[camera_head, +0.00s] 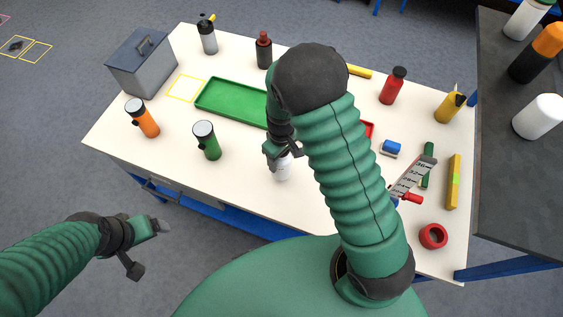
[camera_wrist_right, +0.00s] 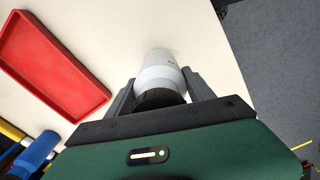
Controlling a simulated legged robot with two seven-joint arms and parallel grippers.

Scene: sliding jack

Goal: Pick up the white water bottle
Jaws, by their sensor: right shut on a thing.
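The white water bottle (camera_head: 282,169) stands near the front edge of the white table (camera_head: 245,192), partly hidden by my right gripper (camera_head: 283,150). In the right wrist view, the bottle (camera_wrist_right: 160,68) lies between the two fingers of my right gripper (camera_wrist_right: 160,92), its dark cap end close to the palm. The fingers are shut on it from above. I cannot tell whether its base is clear of the table. My left gripper (camera_head: 146,244) is off the table at the lower left, with nothing in it; its finger gap is unclear.
A red tray (camera_wrist_right: 48,58) is beside the bottle. A dark shelf (camera_head: 515,170) stands at the far right.

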